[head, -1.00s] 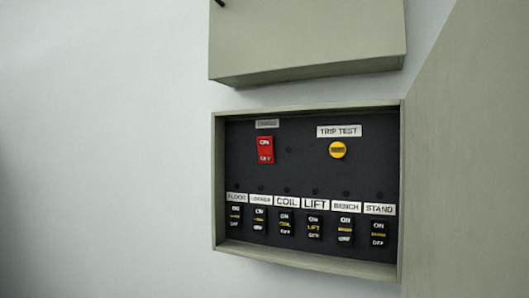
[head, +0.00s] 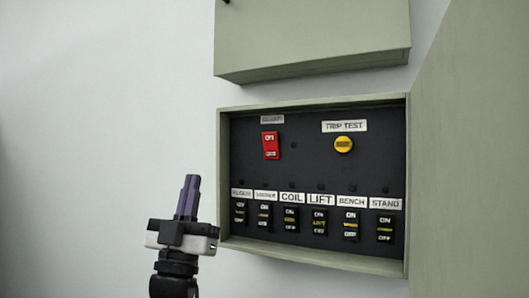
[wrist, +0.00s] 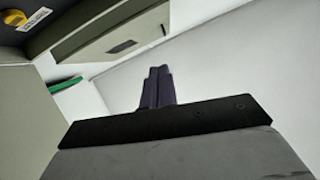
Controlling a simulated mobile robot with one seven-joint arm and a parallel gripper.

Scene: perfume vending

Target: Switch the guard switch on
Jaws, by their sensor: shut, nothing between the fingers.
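The guard switch (head: 271,145) is a red rocker marked ON and OFF, at the upper left of the dark panel (head: 310,165) in the head view. A small label above it is too blurred to read surely. My gripper (head: 190,180) is at the lower left of the panel box, in front of the pale wall, with its purple fingers shut together and pointing up. It is below and left of the red switch, apart from it. In the wrist view the shut fingers (wrist: 158,72) show with nothing between them. The red switch does not show there.
A yellow TRIP TEST button (head: 343,144) is right of the red switch. A row of several black labelled switches (head: 320,221) runs along the bottom. The box's open door (head: 462,170) stands at right. Another box (head: 312,40) hangs above. The wall at left is clear.

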